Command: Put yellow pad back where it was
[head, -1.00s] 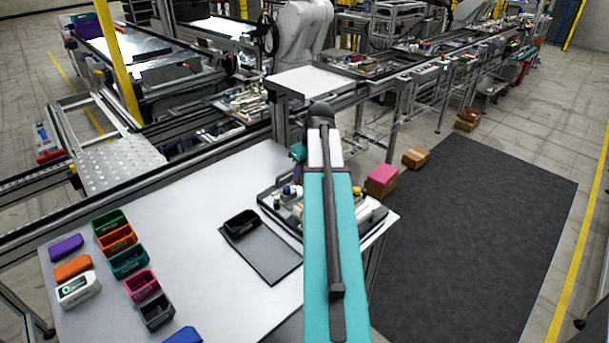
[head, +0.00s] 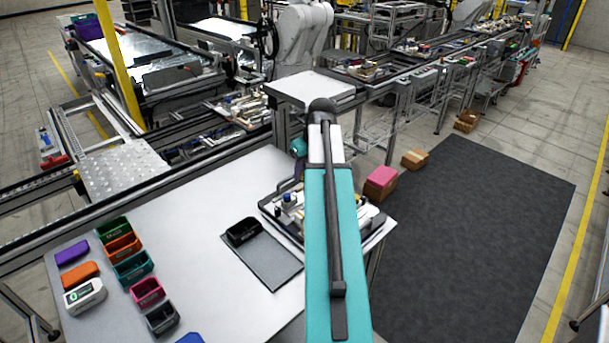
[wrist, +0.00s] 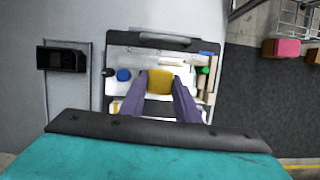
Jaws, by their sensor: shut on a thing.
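The yellow pad (wrist: 159,82) shows in the wrist view between the two purple fingers of my gripper (wrist: 164,88), which is shut on it. The gripper is over the tray fixture (wrist: 160,38), a pallet with a dark handle and several small parts. I cannot tell whether the pad touches the tray or hangs above it. In the head view my arm covers part of the tray (head: 268,208) and hides the pad.
A black bin (head: 243,231) stands on a grey mat (head: 270,265) left of the tray. Several coloured bins (head: 134,266) stand at the table's left. The table (head: 205,240) is clear between them. A pink-topped box (head: 381,178) is on the floor beyond the tray.

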